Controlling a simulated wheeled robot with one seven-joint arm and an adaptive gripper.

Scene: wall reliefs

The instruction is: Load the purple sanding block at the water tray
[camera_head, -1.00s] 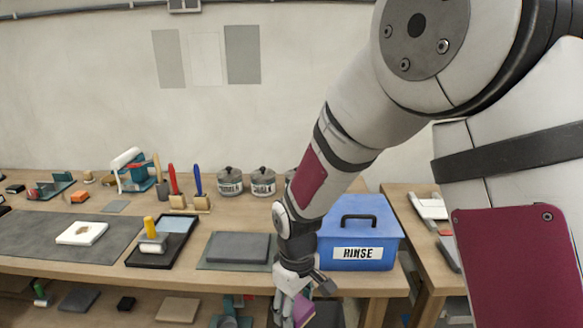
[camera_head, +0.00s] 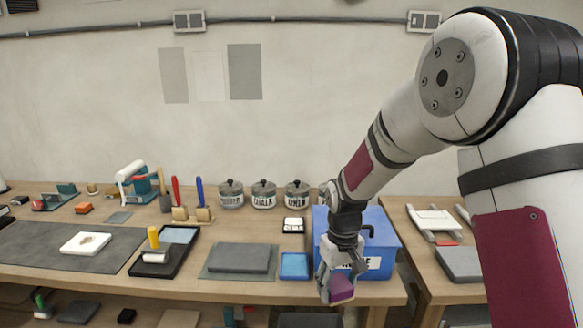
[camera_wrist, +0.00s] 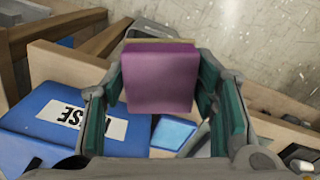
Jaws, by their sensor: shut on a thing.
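My gripper (camera_head: 336,284) is shut on the purple sanding block (camera_head: 342,290), in front of the rinse box near the table's front edge. In the wrist view the purple block (camera_wrist: 160,78) sits between the two green-lined fingers (camera_wrist: 163,95). The water tray, a small blue square tray (camera_head: 295,265), lies on the table just left of the gripper and the rinse box. It also shows in the wrist view (camera_wrist: 173,133), partly hidden by the block and a finger.
The blue box labelled RINSE (camera_head: 385,240) stands behind my gripper. A grey slab on a mat (camera_head: 240,258) lies left of the tray. A small white-topped item (camera_head: 293,225) stands behind the tray, before several lidded pots. A side table (camera_head: 440,240) stands at right.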

